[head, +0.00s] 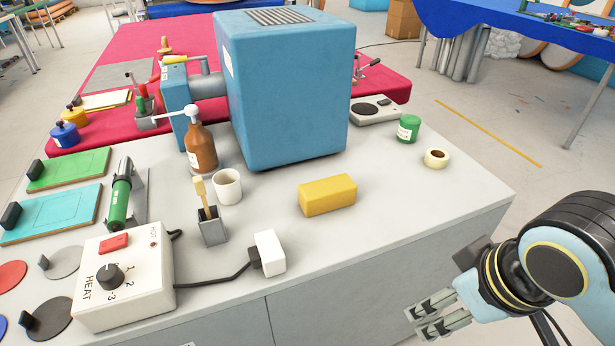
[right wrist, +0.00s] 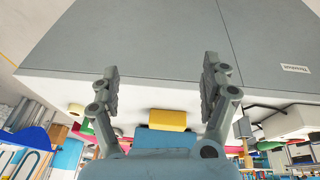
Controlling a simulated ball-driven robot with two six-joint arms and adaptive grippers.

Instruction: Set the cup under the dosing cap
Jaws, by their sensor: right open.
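A small white cup (head: 228,188) stands upright on the grey worktop. A brown bottle (head: 201,150) with a white pump-like cap (head: 191,113) stands just behind it to the left, with the cap's spout pointing left. The cup is to the right of the bottle, not beneath the spout. My right gripper (head: 416,322) is in front of the worktop's front edge at the lower right, far from the cup. In the right wrist view its two fingers (right wrist: 161,70) are wide apart with nothing between them. My left gripper is not in view.
A yellow block (head: 327,194), a white plug block (head: 268,252) and a brush in a grey holder (head: 211,229) stand near the cup. A big blue machine (head: 290,100) rises behind. A heater box (head: 125,285) is at the front left. The worktop's right front is clear.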

